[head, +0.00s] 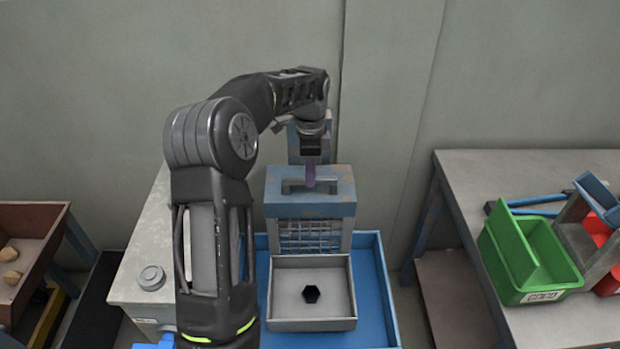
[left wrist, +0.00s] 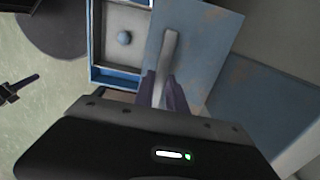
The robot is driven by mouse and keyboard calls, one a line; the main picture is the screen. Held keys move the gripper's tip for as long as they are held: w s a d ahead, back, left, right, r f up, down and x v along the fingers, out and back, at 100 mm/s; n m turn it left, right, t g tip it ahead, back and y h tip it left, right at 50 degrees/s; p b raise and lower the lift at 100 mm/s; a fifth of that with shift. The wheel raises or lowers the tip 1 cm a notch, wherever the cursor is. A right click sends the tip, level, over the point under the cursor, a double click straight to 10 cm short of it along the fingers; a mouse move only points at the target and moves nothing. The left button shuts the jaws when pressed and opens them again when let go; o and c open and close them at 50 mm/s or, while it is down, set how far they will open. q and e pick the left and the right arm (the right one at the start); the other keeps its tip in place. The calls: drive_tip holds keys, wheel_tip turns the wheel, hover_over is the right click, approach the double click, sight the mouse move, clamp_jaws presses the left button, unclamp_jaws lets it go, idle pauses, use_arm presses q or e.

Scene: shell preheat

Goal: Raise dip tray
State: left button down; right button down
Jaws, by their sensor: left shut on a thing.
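A blue upright housing (head: 345,205) with a slotted top and a wire grid front stands in the middle of the head view. My left gripper (head: 311,180) points down at the slotted top. In the left wrist view its purple fingers (left wrist: 163,92) are shut on a pale handle bar (left wrist: 170,50) over a blue plate (left wrist: 205,30). Whether the handle joins the grey tray cannot be told.
A larger blue tray (head: 377,290) lies around the grey tray. A grey cabinet (head: 135,260) with a round knob (head: 151,277) stands at left. A bench (head: 490,180) at right carries a green bin (head: 530,255). A brown box (head: 40,215) is far left. A wall (head: 490,70) is close behind.

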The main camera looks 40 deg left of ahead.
use_arm(q)
drive_tip(key=shift+w+a+r, duration=0.1)
drive_tip(key=shift+r, duration=0.65)
drive_tip(key=c, duration=1.6)
unclamp_jaws()
drive_tip(key=shift+o, duration=1.2)
wheel_tip(320, 180, up, 8)
drive_tip(key=shift+f+p, duration=0.25)
drive_tip(key=shift+p, duration=0.15)
